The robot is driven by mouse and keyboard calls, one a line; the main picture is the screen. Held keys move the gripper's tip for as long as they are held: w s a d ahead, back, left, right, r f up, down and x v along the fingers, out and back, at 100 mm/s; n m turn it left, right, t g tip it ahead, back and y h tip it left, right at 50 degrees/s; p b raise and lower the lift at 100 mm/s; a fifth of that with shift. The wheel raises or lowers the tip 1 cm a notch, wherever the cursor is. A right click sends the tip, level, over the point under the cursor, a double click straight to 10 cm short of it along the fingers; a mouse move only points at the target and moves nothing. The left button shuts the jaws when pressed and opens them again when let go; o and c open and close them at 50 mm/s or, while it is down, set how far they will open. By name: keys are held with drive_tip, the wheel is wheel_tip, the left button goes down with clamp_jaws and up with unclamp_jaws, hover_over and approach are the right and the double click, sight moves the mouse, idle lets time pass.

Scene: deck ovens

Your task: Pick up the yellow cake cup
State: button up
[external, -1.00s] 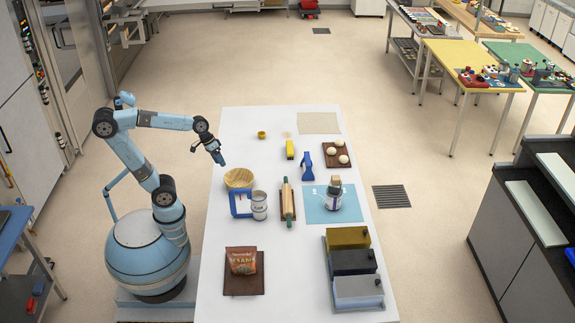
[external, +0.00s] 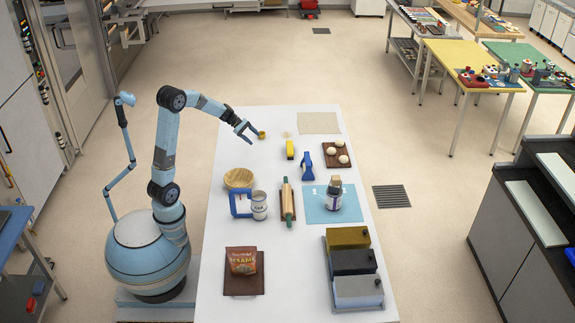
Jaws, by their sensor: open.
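A wooden bowl (external: 238,178), a rolling pin (external: 288,203) and a board with dough balls (external: 330,155) are nearby. A beige mat (external: 320,123) lies at the far end.

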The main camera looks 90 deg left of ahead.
drive_tip(key=s+a+f+n+t+y, duration=0.1)
drive_tip(key=a+f+n, duration=0.2)
drive_tip(key=a, duration=0.4)
drive_tip(key=s+a+f+n+t+y, duration=0.1)
drive_tip(key=s+a+f+n, duration=0.15)
drive_tip(key=a, duration=0.45)
drive_tip(key=n+t+y, duration=0.2)
drive_tip(key=n+y, duration=0.2)
drive_tip(key=n, duration=0.3)
approach(259, 138)
drive_tip(key=w, duration=0.3)
drive_tip(key=w+a+f, duration=0.1)
drive_tip(key=w, duration=0.2)
drive_tip(key=w+a, duration=0.1)
drive_tip(key=w, duration=0.2)
drive_tip(key=shift+w+a+f, duration=0.2)
drive_tip(key=shift+a+f, duration=0.05)
drive_tip(key=shift+f, duration=0.1)
drive_tip(key=c, duration=0.7)
